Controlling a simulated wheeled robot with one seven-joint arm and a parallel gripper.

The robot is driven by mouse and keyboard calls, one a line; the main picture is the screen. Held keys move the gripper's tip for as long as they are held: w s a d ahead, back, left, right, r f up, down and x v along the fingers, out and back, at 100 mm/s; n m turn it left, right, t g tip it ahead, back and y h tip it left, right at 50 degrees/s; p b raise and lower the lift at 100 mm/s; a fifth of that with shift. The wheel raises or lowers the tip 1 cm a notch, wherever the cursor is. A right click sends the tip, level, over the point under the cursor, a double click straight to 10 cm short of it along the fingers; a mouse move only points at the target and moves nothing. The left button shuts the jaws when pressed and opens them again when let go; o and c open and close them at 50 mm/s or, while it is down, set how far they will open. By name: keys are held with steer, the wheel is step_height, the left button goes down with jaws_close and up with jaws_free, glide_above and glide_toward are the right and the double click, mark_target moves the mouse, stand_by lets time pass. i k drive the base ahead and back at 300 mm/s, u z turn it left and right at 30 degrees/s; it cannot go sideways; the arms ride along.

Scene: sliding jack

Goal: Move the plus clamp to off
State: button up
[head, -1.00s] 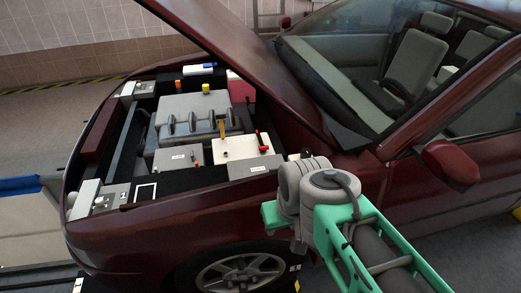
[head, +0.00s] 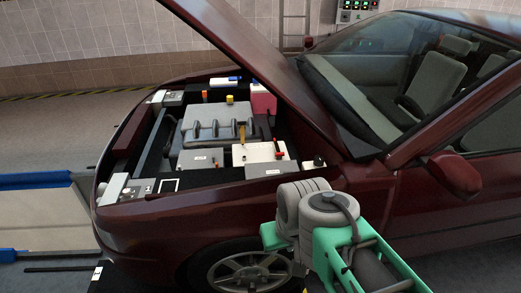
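In the head view, a white battery-like box (head: 252,154) sits in the open engine bay of the dark red car. A tan upright piece (head: 242,133) stands at the box's left rear. My green and grey arm reaches in from the lower right, in front of the car's near side. My gripper's fingers do not show.
Labelled grey boxes (head: 270,169) and a grey engine cover (head: 215,123) crowd the bay. The raised hood (head: 255,62) slants over its right side. The near fender (head: 205,220) lies between my arm and the bay. A blue-edged bench (head: 35,180) stands at left.

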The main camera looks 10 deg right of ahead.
mark_target(278, 154)
steer(key=u, duration=0.1)
steer(key=i, duration=1.15)
steer(key=z, duration=0.35)
